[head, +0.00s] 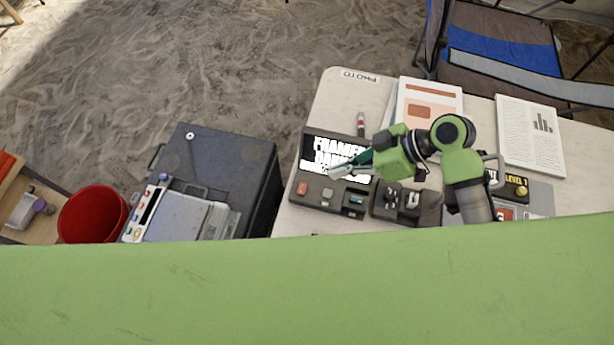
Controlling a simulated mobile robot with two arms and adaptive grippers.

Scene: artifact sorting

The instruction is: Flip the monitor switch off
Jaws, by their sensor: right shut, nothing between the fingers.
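A dark monitor unit (311,174) lies on the pale table, with a bright white screen (322,155) showing large lettering. Along its front edge are a red control (302,188), a grey control (327,193) and a green control (356,199). I cannot tell which of these is the monitor switch or how it is set. My right gripper (336,173) is shut and empty. Its fingertips are over the lower part of the screen, just behind the grey and green controls; contact is unclear. My left gripper is not in view.
A dark box with small levers (405,200) stands right of the monitor. Papers (530,135) and a red-and-white tube (361,124) lie behind. A dark case (225,150) and red bucket (92,214) stand left. A folding chair (500,45) stands behind the table.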

